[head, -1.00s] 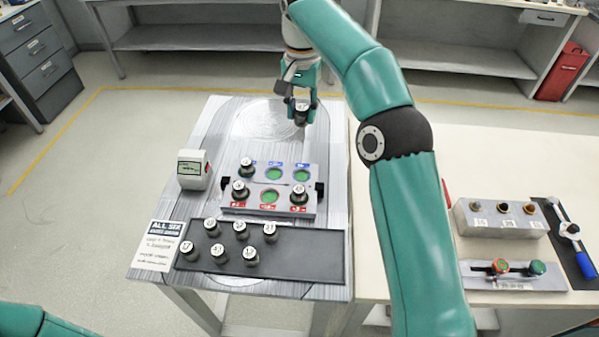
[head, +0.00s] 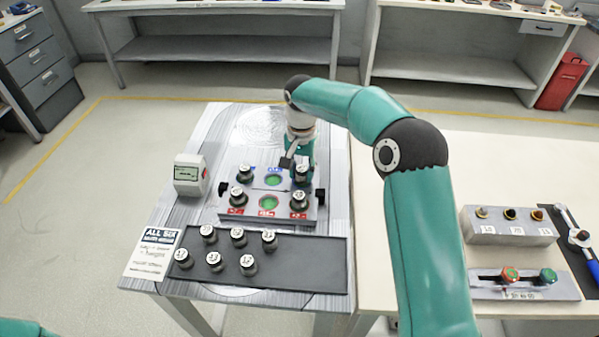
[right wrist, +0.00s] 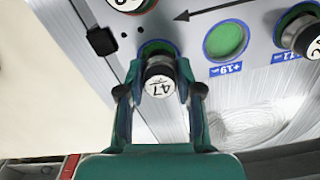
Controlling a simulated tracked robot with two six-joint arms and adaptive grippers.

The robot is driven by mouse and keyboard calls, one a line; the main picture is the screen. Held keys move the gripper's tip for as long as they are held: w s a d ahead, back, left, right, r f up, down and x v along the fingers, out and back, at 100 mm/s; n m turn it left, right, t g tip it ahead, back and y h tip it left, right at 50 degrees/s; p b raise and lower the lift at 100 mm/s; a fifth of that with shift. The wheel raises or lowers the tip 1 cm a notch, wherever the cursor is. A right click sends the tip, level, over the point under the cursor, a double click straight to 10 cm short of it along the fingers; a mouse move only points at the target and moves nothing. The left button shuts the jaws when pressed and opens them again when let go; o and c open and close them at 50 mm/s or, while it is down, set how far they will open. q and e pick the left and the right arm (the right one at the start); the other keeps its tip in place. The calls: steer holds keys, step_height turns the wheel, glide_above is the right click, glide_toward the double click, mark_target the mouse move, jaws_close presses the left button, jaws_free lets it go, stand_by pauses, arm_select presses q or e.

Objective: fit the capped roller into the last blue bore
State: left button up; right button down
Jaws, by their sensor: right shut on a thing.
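The capped roller (right wrist: 160,78), a dark cylinder with a white cap marked 47, is shut in my right gripper (right wrist: 160,92). In the head view the roller (head: 302,174) is at the right-hand blue bore of the grey block (head: 226,212). In the right wrist view that green-floored blue bore (right wrist: 155,47) shows partly behind the roller; I cannot tell whether the roller has entered it. The middle blue bore (right wrist: 226,40) is empty, and the left one holds a roller (head: 245,173). My left gripper is out of view.
Two red bores hold rollers, and the middle red bore (head: 268,203) is empty. Several capped rollers stand on a dark tray (head: 310,262) in front. A small display box (head: 189,174) stands left of the block. The table behind the block is clear.

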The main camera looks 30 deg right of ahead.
mark_target(301, 169)
steer(key=shift+f, duration=0.3)
steer(key=shift+f, duration=0.15)
steer(key=c, duration=0.8)
jaws_free()
steer(key=shift+o, duration=0.2)
step_height(301, 169, up, 12)
steer(key=shift+p, duration=0.45)
steer(key=shift+s+a, duration=0.1)
